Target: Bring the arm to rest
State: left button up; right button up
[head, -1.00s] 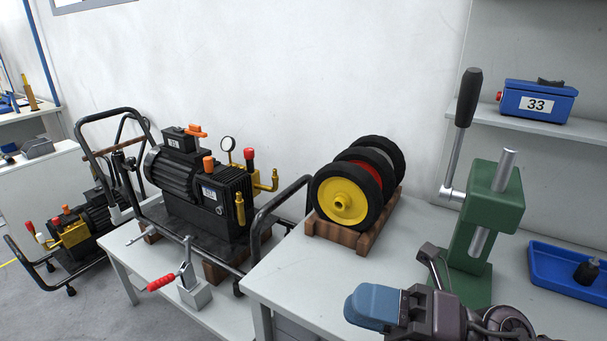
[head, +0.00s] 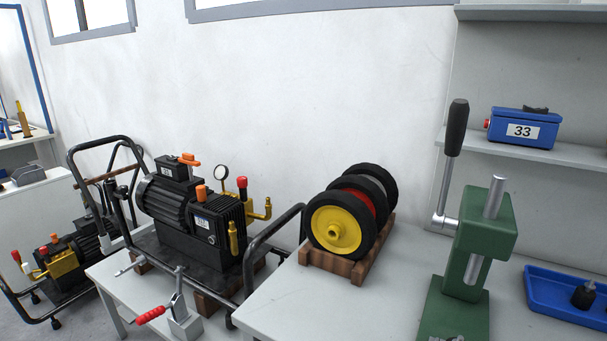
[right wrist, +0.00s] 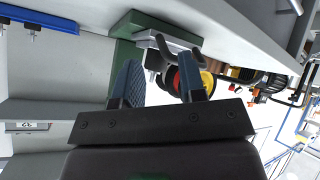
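My right gripper (right wrist: 160,78) shows in the right wrist view, its two blue-padded fingers apart with nothing held between them. That view is upside down. Beyond the fingers are the green press base (right wrist: 128,48) and the wheels, partly hidden by the right-hand finger. The gripper is out of the head view. My left gripper shows in neither view. In the head view the green arbor press (head: 486,235) stands upright on the right bench, with its black-handled lever (head: 456,128) raised.
Several wheels, the front one yellow (head: 337,229), stand in a wooden rack (head: 335,264) on the bench (head: 300,303). A blue tray (head: 560,310) lies right of the press. A blue box marked 33 (head: 540,128) sits on a shelf. A black pump (head: 200,225) stands left.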

jog(key=s+f+m+g+y, duration=0.2)
jog(key=s+f+g, duration=0.4)
jog(key=s, duration=0.5)
jog(key=w+a+f+t, duration=0.1)
jog(key=w+f+t, duration=0.6)
jog(key=f, duration=0.3)
jog(key=shift+f+t, duration=0.3)
jog(key=shift+f, duration=0.1)
